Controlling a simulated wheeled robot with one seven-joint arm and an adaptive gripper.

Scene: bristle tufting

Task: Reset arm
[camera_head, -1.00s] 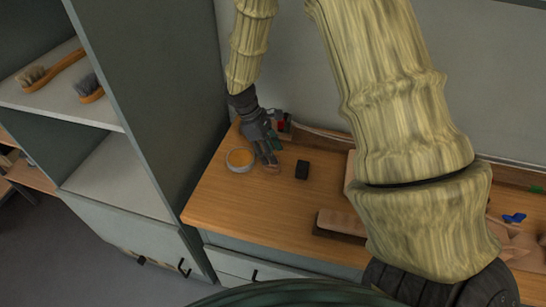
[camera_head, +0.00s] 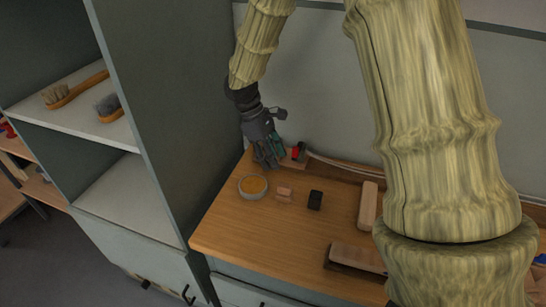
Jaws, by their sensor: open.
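My gripper (camera_head: 270,161) is at the far left part of the wooden workbench (camera_head: 235,225), pointing down with its fingers open. No object shows between the fingers. My large arm links hide the right part of the bench.
Wooden pieces (camera_head: 368,205) (camera_head: 352,258) lie to the right. A tall grey cabinet (camera_head: 160,110) stands left, with brushes (camera_head: 75,90) on its shelf (camera_head: 70,122).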

